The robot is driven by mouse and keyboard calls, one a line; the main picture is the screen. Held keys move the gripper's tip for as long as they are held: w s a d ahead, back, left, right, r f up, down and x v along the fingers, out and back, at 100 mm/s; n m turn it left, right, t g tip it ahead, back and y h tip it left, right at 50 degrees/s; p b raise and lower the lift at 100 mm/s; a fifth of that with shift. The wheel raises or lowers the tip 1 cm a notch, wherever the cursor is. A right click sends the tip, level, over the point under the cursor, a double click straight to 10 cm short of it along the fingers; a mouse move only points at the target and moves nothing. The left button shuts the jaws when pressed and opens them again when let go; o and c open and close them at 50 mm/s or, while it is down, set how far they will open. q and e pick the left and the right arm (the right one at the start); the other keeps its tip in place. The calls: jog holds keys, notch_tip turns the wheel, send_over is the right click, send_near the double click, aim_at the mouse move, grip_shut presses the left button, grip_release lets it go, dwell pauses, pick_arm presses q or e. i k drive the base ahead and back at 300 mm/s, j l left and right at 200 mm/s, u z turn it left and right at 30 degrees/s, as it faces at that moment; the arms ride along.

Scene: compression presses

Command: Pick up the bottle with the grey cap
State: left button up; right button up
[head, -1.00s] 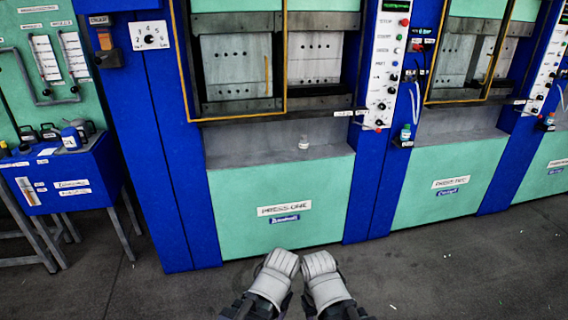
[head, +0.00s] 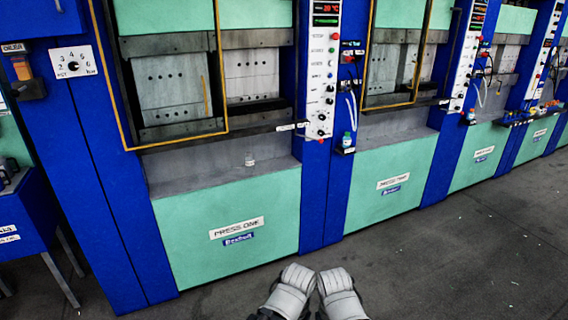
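A small pale bottle (head: 250,160) stands upright on the grey ledge of the press labelled PRESS ONE; its cap looks whitish or grey but is too small to tell surely. A teal bottle (head: 347,141) stands on a small bracket on the blue post to its right, its cap colour unclear. My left gripper (head: 298,275) and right gripper (head: 335,277) are side by side at the bottom of the head view, well in front of the press and far from both bottles. Their fingers are not clear enough to show open or shut.
PRESS ONE (head: 230,220) has a green front and blue posts. More presses (head: 385,180) line up to the right, with another small bottle (head: 471,117) on a post. A blue table (head: 22,225) stands at the left edge.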

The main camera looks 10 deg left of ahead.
aim_at(250, 160)
jog(key=i+j+z, duration=0.25)
jog(key=z, duration=0.15)
jog(key=i+j+z, duration=0.2)
jog(key=j+z, duration=0.25)
jog(key=i+j, duration=0.15)
jog(key=j, duration=0.35)
jog(key=i+j+z, duration=0.1)
jog(key=j, duration=0.35)
jog(key=i+j+z, duration=0.1)
jog(key=j, duration=0.4)
jog(key=i+j, duration=0.2)
jog(key=j, duration=0.35)
jog(key=i+j+z, duration=0.1)
jog(key=j, duration=0.4)
